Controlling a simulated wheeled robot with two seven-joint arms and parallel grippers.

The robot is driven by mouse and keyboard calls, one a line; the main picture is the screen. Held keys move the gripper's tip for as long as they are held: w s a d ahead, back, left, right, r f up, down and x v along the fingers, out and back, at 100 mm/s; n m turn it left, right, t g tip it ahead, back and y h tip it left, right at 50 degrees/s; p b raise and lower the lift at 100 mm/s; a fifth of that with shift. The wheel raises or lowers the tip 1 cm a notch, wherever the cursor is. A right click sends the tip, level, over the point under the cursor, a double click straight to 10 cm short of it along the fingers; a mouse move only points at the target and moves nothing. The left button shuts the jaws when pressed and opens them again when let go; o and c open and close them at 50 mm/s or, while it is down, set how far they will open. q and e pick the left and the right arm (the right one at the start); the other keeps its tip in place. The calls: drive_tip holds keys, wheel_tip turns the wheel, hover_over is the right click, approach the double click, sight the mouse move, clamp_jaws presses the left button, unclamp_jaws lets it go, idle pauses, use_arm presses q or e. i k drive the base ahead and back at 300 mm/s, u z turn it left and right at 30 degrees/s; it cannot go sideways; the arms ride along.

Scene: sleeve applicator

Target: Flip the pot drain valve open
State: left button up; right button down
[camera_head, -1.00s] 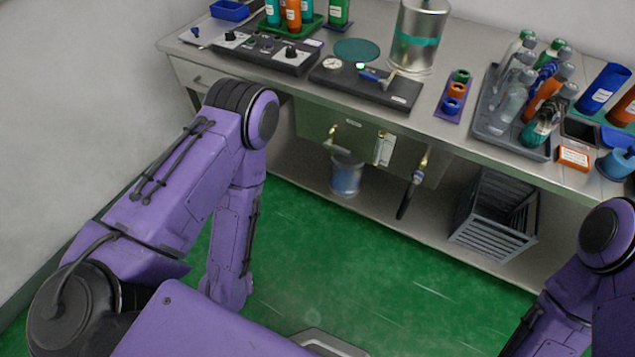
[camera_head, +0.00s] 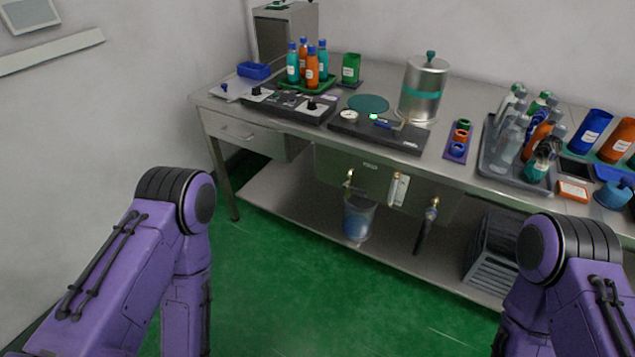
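A green tank-like panel (camera_head: 330,166) hangs under the bench top. On its front are a small brass valve (camera_head: 349,178) at the left, a pale upright gauge (camera_head: 398,189) in the middle, and a second brass fitting (camera_head: 434,202) with a dark hanging handle or hose (camera_head: 421,236) at the right. I cannot tell from here which one is the pot drain valve, or whether it is open. A translucent bucket (camera_head: 358,217) with blue in it stands below the left valve. Both my grippers are outside the view; only my purple arms show, well in front of the bench.
The metal bench (camera_head: 219,104) carries a metal canister (camera_head: 424,92), a black control box (camera_head: 288,106), bottles and trays. A dark slatted crate (camera_head: 494,252) stands on the lower shelf at right. The green floor (camera_head: 290,290) before the bench is clear.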

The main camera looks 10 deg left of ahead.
sight(345, 187)
drive_tip(key=u, duration=0.3)
drive_tip(key=i, duration=0.95)
drive_tip(key=z, duration=0.4)
drive_tip(key=k, duration=1.35)
drive_tip(key=z, duration=0.75)
drive_tip(key=i, duration=1.65)
drive_tip(key=u, duration=0.9)
